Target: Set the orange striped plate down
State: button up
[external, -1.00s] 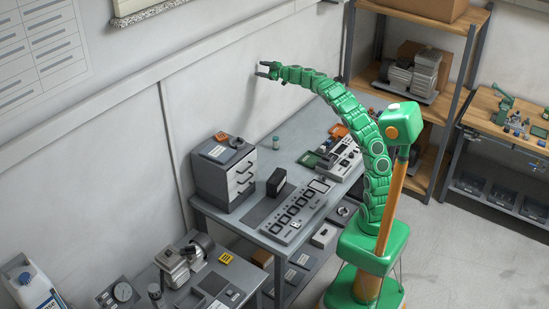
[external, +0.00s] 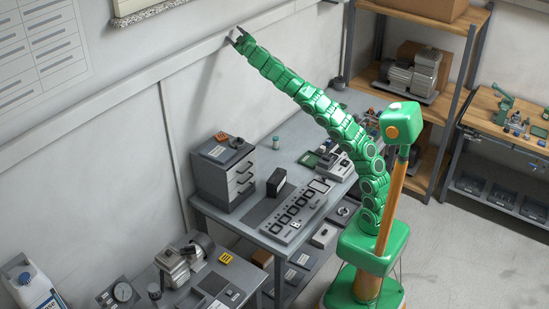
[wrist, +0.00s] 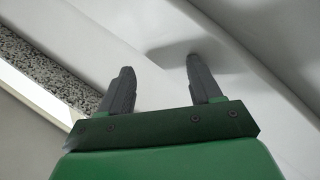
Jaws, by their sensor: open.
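My gripper (external: 236,37) is raised high beside the wall rail, well above the bench. In the wrist view its two fingers (wrist: 158,66) stand apart, with only pale wall between them, so it is open and empty. I cannot surely make out an orange striped plate in either current view. A small orange piece (external: 221,136) lies on top of the grey drawer cabinet (external: 223,175), but it is too small to identify. My gripper is far above it and not touching it.
The grey bench (external: 262,157) holds a button panel (external: 296,212), a black box (external: 276,182) and a small green-capped jar (external: 276,142). A wooden shelf unit (external: 430,108) stands behind my arm. The wall is close to my gripper.

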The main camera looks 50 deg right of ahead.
jog(key=s+a+y, duration=0.2)
jog(key=s+a, duration=0.2)
jog(key=a, duration=1.1)
jog(key=m+g+y, duration=0.2)
jog(key=m+g, duration=0.3)
jog(key=g, duration=0.4)
send_over(223, 138)
jog(key=a, duration=0.2)
notch_tip(223, 138, down, 23)
jog(key=shift+s+d+f+m+g, duration=0.2)
jog(key=shift+f+m+g, duration=0.7)
jog(key=shift+f, duration=3.1)
jog(key=shift+d+f+m+g, duration=0.45)
jog(key=shift+f+g, duration=0.9)
jog(key=shift+f, duration=2.65)
jog(key=shift+s+d+f+m+g, duration=0.2)
jog(key=shift+f+m+g, duration=0.7)
jog(key=shift+f, duration=3.1)
jog(key=shift+w+n+g, duration=0.1)
jog(key=shift+n+g, duration=0.15)
jog(key=c, duration=0.9)
